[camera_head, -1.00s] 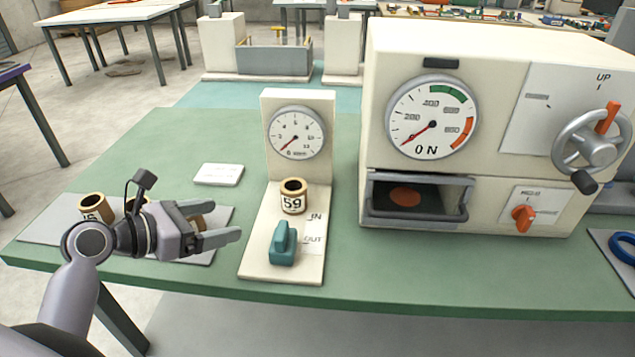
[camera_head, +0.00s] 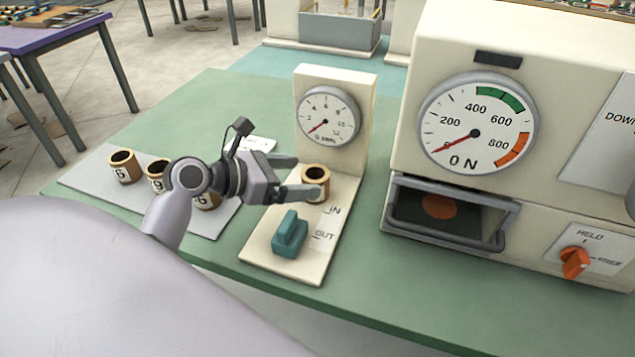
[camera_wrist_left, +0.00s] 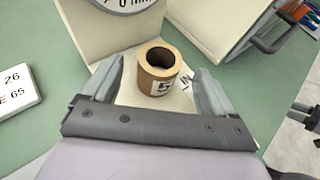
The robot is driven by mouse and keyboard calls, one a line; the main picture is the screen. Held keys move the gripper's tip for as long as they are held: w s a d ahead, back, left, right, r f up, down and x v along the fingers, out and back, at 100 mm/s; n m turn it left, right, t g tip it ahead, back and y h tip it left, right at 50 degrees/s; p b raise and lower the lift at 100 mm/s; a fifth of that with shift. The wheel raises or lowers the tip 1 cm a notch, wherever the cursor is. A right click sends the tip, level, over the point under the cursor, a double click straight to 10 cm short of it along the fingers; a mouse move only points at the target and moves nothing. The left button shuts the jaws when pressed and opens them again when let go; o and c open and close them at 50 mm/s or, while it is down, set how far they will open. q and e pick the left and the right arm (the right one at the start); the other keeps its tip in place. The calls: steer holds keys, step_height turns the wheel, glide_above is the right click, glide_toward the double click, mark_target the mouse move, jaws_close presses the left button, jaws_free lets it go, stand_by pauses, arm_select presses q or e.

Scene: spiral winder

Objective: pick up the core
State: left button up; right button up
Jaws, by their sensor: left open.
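A brown hollow core (camera_head: 316,183) stands upright on the cream base of the small gauge stand. In the left wrist view the core (camera_wrist_left: 159,72), with part of its number label visible, is between and just ahead of the fingertips. My left gripper (camera_head: 291,177) is open and empty at the core's left side in the head view. In the left wrist view its fingers (camera_wrist_left: 157,82) are spread on either side of the core, with a gap to each. Three more cores stand on a grey mat (camera_head: 85,178), one partly hidden by my gripper. My right gripper is not in view.
A teal lever (camera_head: 289,234) sits on the stand's base in front of the core. The gauge panel (camera_head: 335,80) rises behind it. A large machine with an open drawer (camera_head: 450,225) stands to the right. A white card (camera_wrist_left: 15,90) lies left.

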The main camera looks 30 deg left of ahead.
mark_target(324, 175)
arm_select(q)
steer(key=x, duration=0.4)
steer(key=shift+w+d+f, duration=0.15)
steer(key=shift+w+d, duration=0.05)
steer(key=shift+w, duration=0.05)
steer(key=c, duration=1.1)
steer(key=shift+o, duration=0.2)
